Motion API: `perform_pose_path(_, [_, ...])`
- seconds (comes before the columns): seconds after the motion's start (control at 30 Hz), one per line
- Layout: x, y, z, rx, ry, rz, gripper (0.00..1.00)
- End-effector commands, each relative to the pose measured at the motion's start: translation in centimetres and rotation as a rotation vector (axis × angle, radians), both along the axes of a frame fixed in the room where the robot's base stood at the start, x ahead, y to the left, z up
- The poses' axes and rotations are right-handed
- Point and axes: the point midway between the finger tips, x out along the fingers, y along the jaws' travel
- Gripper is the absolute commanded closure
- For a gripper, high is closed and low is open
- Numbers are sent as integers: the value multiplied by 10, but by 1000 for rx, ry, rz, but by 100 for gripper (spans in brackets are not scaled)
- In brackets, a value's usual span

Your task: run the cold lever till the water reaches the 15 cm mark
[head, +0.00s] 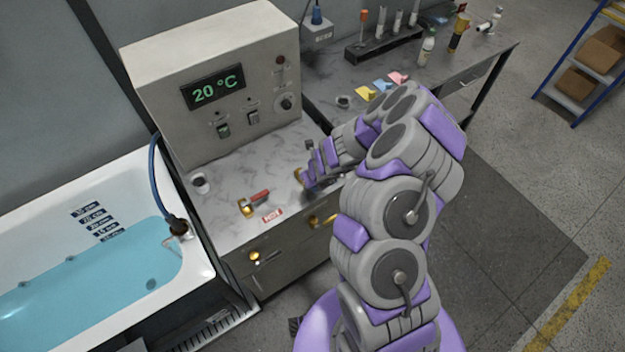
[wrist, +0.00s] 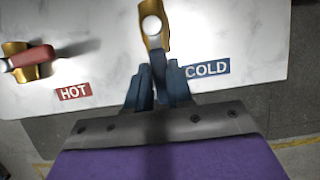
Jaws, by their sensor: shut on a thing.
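My gripper (wrist: 158,88) is shut on the cold lever (wrist: 156,47), beside the blue COLD label (wrist: 207,68) in the wrist view. The lever's brass body shows above the fingers; its grip is mostly hidden between them. In the head view my gripper (head: 307,178) is at the brass cold valve on the counter, largely hiding it. The bathtub (head: 128,184) at left holds blue water (head: 95,285). Its surface lies close to the lowest visible depth label (head: 111,236); the small lettering leaves the exact level unclear.
The red hot lever (head: 259,197) stands left of my gripper, by the HOT label (head: 272,215). A control box (head: 225,85) reads 20 °C. A blue hose (head: 153,180) runs to the tub rim. Bottles and a tube rack (head: 385,42) stand on the back bench.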

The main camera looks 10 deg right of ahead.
Motion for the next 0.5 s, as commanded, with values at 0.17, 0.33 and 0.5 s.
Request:
perform_pose_path(0.17, [3,-1,3,-1,-9,-5,100])
perform_pose_path(0.33, [4,-1,3,-2,-9,-4,100])
perform_pose_path(0.5, [3,-1,3,-1,-8,-4,67])
